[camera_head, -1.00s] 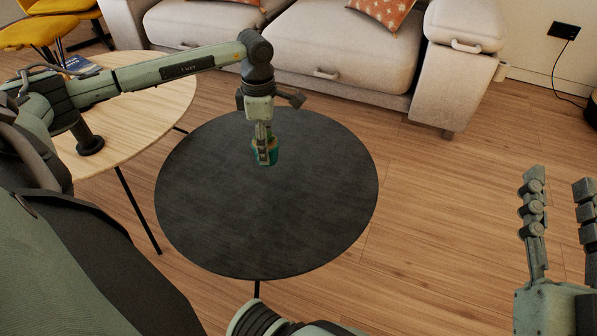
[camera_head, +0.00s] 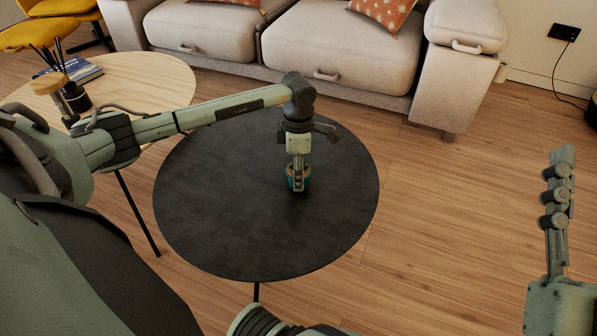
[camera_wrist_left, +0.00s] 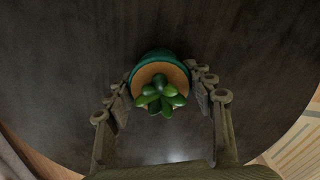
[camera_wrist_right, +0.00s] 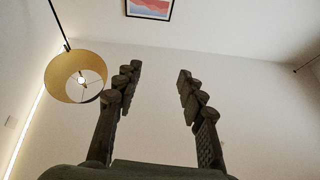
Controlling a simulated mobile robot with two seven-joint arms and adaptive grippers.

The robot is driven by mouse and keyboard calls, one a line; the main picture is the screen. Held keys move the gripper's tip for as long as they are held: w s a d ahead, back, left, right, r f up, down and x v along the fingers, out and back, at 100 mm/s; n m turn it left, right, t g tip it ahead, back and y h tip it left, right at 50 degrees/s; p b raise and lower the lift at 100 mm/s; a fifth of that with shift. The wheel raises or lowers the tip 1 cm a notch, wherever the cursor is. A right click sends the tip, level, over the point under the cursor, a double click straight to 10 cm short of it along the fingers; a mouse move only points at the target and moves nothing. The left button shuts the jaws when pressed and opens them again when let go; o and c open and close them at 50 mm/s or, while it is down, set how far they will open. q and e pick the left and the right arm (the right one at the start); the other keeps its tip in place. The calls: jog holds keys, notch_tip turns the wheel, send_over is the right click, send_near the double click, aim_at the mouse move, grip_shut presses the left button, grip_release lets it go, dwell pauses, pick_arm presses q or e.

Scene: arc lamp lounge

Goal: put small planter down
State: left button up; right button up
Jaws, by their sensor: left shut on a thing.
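The small planter (camera_head: 305,183) is a teal pot, with brown soil and a green succulent showing in the left wrist view (camera_wrist_left: 158,62). My left gripper (camera_head: 298,182) is shut on the planter, one finger on each side of the pot. The planter is upright over the round black table (camera_head: 225,225), right of its middle. I cannot tell whether its base touches the tabletop. My right gripper (camera_wrist_right: 157,95) is open and empty, raised at the right edge of the head view, off the table.
A light wooden table (camera_head: 150,85) stands at the left with a book (camera_head: 85,74) and a reed diffuser on it. A beige sofa (camera_head: 330,50) is behind. The black table's top is otherwise clear. An arc lamp (camera_wrist_right: 77,77) shows in the right wrist view.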

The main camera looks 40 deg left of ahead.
pick_arm(q)
jog(key=shift+f, duration=0.15)
jog(key=o, duration=1.3)
jog(key=shift+o, duration=0.2)
pick_arm(e)
jog(key=shift+r, duration=0.2)
pick_arm(q)
notch_tip(320, 180, up, 11)
jog(key=shift+r+p, duration=0.15)
jog(key=shift+p, duration=0.6)
jog(key=shift+r, duration=0.5)
pick_arm(e)
notch_tip(320, 180, down, 6)
jog(key=w+g+h, duration=0.1)
jog(key=g, duration=0.2)
jog(key=shift+w+d, duration=0.2)
jog(key=shift+w, duration=0.15)
jog(key=shift+r, duration=0.1)
